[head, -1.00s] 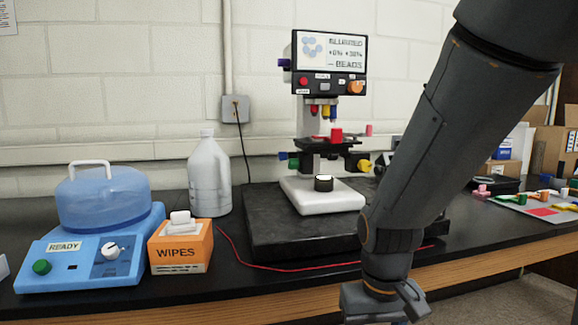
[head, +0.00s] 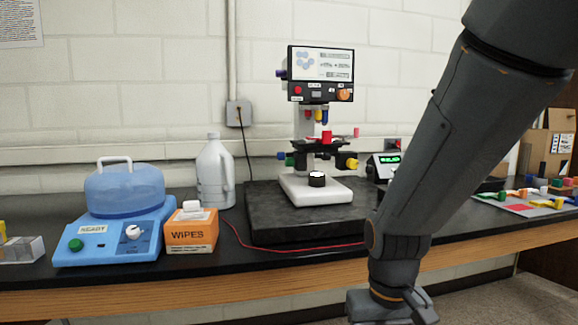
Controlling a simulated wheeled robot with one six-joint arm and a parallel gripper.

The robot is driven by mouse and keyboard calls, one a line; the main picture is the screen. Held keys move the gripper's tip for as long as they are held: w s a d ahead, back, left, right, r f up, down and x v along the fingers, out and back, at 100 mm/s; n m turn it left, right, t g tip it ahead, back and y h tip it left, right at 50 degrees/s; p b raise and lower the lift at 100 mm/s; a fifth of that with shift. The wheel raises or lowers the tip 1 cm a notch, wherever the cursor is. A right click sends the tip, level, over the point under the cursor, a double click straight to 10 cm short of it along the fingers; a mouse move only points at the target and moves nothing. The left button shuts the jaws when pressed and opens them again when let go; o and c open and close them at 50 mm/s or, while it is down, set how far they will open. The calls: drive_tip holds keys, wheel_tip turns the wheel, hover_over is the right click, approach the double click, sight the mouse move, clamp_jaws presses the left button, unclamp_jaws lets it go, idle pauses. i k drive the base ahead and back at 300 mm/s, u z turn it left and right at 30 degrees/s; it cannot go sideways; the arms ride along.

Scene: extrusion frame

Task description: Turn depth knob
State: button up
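A microscope-like device with a white base (head: 328,192) stands on a dark slab on the bench. Its screen head (head: 320,63) carries an orange knob (head: 344,95) at its lower right. A yellow knob (head: 352,163) sticks out right of the stage, and green (head: 289,161) and blue (head: 281,155) knobs sit on its left. A blue knob (head: 280,73) is on the head's left side. I cannot read which one is the depth knob. My arm comes down at the right, in front of the bench and apart from the device. My gripper's fingers are below the frame.
A blue-lidded machine marked READY (head: 108,240), an orange wipes box (head: 191,232) and a white jug (head: 214,176) stand at left. The black slab (head: 300,222) has a red cable along its front. A green-lit display (head: 388,162) and a tray of coloured pieces (head: 520,207) are at right.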

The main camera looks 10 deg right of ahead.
sight(289, 161)
drive_tip(key=z, duration=0.15)
drive_tip(key=k, duration=0.1)
drive_tip(key=u, duration=1)
drive_tip(key=i, duration=0.65)
drive_tip(key=z, duration=1.35)
